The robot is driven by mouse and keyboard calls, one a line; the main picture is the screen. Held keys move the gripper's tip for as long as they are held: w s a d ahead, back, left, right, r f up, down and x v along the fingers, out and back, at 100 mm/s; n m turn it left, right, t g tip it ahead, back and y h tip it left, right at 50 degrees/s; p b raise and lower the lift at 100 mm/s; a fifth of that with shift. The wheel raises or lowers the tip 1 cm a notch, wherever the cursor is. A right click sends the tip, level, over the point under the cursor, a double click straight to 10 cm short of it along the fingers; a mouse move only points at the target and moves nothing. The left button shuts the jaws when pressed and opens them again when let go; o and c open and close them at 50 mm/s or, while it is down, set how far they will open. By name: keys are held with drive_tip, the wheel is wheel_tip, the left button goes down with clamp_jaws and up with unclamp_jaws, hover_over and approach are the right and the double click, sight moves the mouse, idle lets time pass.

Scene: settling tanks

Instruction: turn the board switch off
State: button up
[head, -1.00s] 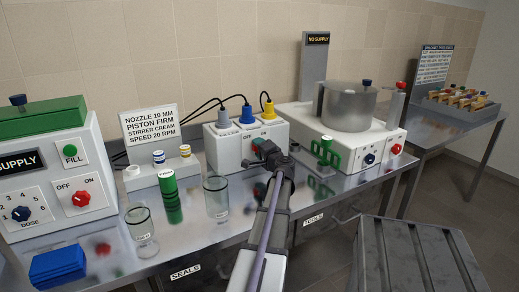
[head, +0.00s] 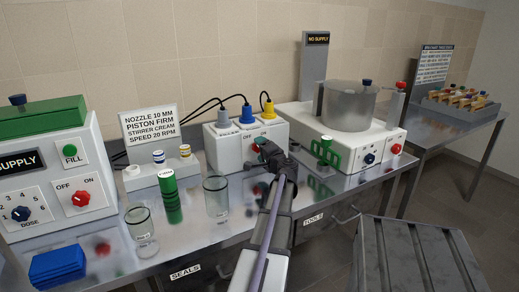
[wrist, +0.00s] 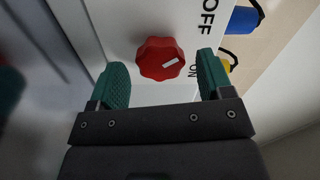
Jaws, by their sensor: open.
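The white supply board (head: 226,148) stands at the middle of the bench, with plugs in its top. Its red knob switch (wrist: 160,58) shows in the wrist view, with OFF and ON printed beside it. The white mark on the knob points towards the ON label. My gripper (wrist: 157,82) is open, its two green fingertips on either side of the knob and apart from it. In the head view my gripper (head: 265,149) is in front of the board and hides most of the switch.
A glass (head: 215,195) and a green cylinder (head: 171,200) stand left of my arm. A mixer base (head: 345,142) with a pot (head: 347,104) is on the right. A dosing machine (head: 50,175) is on the left. A grey ridged surface (head: 420,255) is at the lower right.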

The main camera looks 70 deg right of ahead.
drive_tip(key=v, duration=0.9)
